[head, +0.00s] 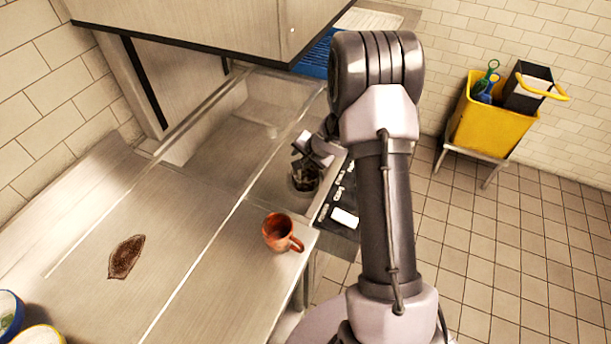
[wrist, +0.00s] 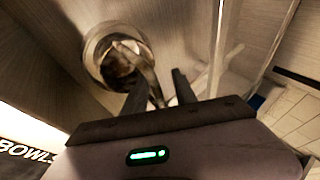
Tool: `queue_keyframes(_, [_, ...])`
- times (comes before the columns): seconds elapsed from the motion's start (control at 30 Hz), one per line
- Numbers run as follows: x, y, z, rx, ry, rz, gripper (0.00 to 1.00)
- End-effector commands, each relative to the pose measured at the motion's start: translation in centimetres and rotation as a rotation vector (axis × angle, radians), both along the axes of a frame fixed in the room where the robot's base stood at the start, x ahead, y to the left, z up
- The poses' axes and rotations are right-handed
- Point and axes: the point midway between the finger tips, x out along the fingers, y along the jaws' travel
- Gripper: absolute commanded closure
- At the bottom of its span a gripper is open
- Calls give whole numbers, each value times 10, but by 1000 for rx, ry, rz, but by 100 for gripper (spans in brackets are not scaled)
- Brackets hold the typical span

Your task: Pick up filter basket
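A round metal vessel (head: 291,187), which seems to be the filter basket, stands on the steel counter near its front edge, partly hidden by my gripper (head: 305,177). In the wrist view the vessel's shiny rim (wrist: 88,50) surrounds a dark brown inside, with a pale bar crossing toward my fingers. My gripper (wrist: 158,84) has two dark fingers spread apart, close to the vessel's near side. I cannot tell whether they touch it or the bar.
A copper mug (head: 278,233) stands on the counter just in front. A brown patch (head: 126,257) lies further left, with bowls (head: 38,335) at the lower left corner. An overhead cabinet (head: 200,22) hangs behind. A yellow bucket (head: 490,125) stands at right.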

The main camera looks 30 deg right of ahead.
Motion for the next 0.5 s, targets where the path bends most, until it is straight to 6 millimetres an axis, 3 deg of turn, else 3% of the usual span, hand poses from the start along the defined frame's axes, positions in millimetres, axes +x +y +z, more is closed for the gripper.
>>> queue_keyframes(0.03, [0, 0, 0, 0, 0, 0, 77])
queue_keyframes(0.17, [0, 0, 0, 0, 0, 0, 100])
queue_keyframes(0.5, [0, 0, 0, 0, 0, 0, 100])
